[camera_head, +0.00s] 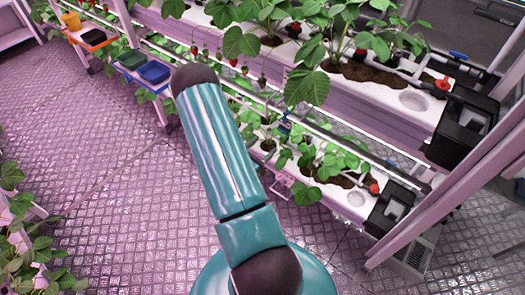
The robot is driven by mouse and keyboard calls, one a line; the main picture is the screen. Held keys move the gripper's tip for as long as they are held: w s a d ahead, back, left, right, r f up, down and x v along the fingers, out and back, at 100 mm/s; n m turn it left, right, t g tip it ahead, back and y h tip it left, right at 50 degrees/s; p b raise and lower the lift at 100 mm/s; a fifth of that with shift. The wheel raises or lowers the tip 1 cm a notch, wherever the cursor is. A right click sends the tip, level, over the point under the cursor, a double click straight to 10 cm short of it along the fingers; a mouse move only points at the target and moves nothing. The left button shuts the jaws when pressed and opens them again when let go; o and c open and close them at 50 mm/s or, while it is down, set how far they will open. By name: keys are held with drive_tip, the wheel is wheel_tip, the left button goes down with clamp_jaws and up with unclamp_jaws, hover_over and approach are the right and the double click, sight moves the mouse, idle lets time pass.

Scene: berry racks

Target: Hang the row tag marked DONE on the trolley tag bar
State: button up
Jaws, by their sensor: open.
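I cannot make out a row tag marked DONE or the trolley tag bar in the head view. My teal arm with dark joints rises through the middle of the picture and covers part of the racks. My gripper does not show.
Two white planting gutters, an upper one (392,112) and a lower one, carry strawberry plants. Black end boxes (462,128) and red valves (442,83) sit at the right. Metal floor (110,160) is clear at left.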

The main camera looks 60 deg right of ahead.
sight(282, 132)
drive_tip(key=shift+n+t, duration=0.3)
drive_tip(key=shift+n, duration=0.1)
drive_tip(key=shift+s+d+f, duration=0.3)
drive_tip(key=shift+s+d, duration=0.05)
drive_tip(key=shift+d, duration=1.65)
drive_tip(key=shift+s+d+f, duration=0.3)
drive_tip(key=shift+s+d, duration=0.1)
drive_tip(key=shift+d, duration=1.55)
drive_tip(key=shift+s+d+f, duration=0.3)
drive_tip(key=shift+s+d, duration=0.05)
drive_tip(key=shift+d, duration=1.65)
drive_tip(key=c, duration=0.9)
drive_tip(key=shift+r, duration=0.7)
drive_tip(key=shift+r, duration=0.35)
